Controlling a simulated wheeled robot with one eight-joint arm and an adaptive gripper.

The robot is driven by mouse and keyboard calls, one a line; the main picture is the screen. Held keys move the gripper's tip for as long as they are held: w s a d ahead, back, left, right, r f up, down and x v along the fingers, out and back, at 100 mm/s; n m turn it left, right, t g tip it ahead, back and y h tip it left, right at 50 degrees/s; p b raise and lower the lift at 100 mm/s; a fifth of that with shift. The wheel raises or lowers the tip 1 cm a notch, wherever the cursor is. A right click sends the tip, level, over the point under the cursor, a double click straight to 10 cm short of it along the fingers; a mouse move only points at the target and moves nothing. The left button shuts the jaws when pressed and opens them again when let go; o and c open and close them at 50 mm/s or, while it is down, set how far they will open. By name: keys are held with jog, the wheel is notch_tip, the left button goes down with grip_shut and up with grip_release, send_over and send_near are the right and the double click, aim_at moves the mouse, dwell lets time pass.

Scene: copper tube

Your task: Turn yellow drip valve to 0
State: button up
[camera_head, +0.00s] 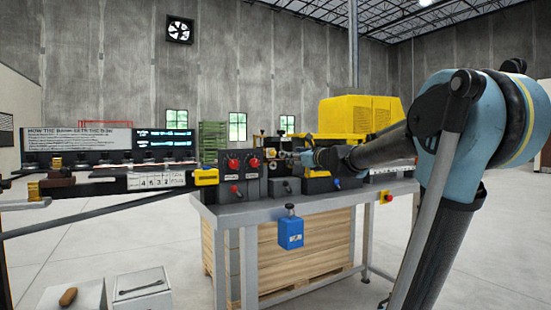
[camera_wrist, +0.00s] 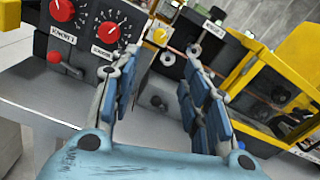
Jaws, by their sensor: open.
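A small round yellow knob (camera_wrist: 159,36), which looks like the yellow drip valve, sits on a light bracket near the top middle of the wrist view. My gripper (camera_wrist: 162,60) is open, with its two blue-padded fingers spread and nothing between them. In the picture the knob lies just beyond the fingertips, in the gap between them. It appears apart from both fingers. The scale or pointer on the knob is too small to read. In the head view my gripper (camera_head: 305,157) is over the bench by the machine, and the knob cannot be made out clearly.
A dark panel with red dials (camera_wrist: 108,32) stands left of my gripper in the wrist view. A yellow-framed machine housing (camera_wrist: 262,75) is close on the right. In the head view, the grey bench (camera_head: 255,208) carries the machine, and a blue box (camera_head: 290,233) hangs at its front.

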aim_at(274, 154)
jog(key=x, duration=1.5)
jog(key=shift+w+a, duration=0.2)
jog(key=shift+a, duration=0.1)
